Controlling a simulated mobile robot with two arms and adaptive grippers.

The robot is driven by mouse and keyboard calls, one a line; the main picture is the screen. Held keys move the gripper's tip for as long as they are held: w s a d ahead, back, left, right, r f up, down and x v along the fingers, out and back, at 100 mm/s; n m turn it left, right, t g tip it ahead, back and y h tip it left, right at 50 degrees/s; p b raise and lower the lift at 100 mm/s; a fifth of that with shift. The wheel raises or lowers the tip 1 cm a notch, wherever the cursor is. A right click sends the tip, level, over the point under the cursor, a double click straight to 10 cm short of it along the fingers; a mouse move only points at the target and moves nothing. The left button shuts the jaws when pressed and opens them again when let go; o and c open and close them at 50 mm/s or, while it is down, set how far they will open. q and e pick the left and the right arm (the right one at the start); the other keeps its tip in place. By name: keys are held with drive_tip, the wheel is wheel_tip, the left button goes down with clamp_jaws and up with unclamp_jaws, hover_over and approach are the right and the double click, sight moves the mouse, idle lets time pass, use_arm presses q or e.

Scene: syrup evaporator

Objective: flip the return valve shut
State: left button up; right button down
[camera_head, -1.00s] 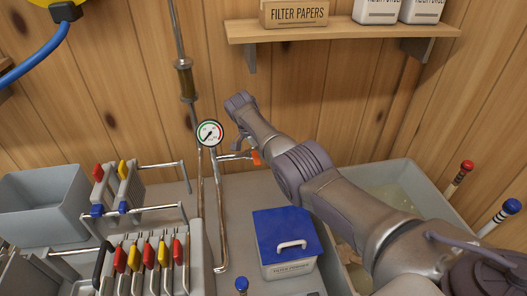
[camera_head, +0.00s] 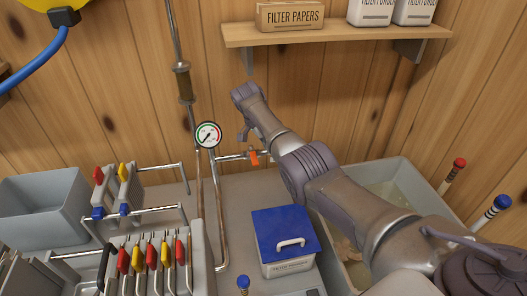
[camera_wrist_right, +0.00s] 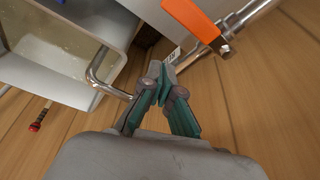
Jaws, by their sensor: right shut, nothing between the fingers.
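The return valve is an orange lever (camera_head: 253,157) on the thin horizontal pipe right of the pressure gauge. In the right wrist view the orange lever (camera_wrist_right: 192,18) lies crosswise to its metal pipe, at the top. My right gripper (camera_head: 243,134) is beside the lever, up and to its left in the head view. In the right wrist view my right gripper (camera_wrist_right: 160,78) is shut and empty, its fingertips below the lever with a visible gap between. Any contact out of that picture cannot be told. My left gripper is not in view.
The pressure gauge (camera_head: 208,134) and upright pipes stand just left of my right gripper. A shelf (camera_head: 335,32) with a filter papers box hangs above. Below are a blue-lidded box (camera_head: 285,230), a filter press with coloured handles (camera_head: 150,255) and a grey basin (camera_head: 400,177).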

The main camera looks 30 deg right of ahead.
drive_tip(key=b+v, duration=0.1)
drive_tip(key=v, duration=0.5)
drive_tip(key=shift+w+r, duration=0.15)
drive_tip(key=shift+w, duration=0.15)
drive_tip(key=shift+d, duration=0.15)
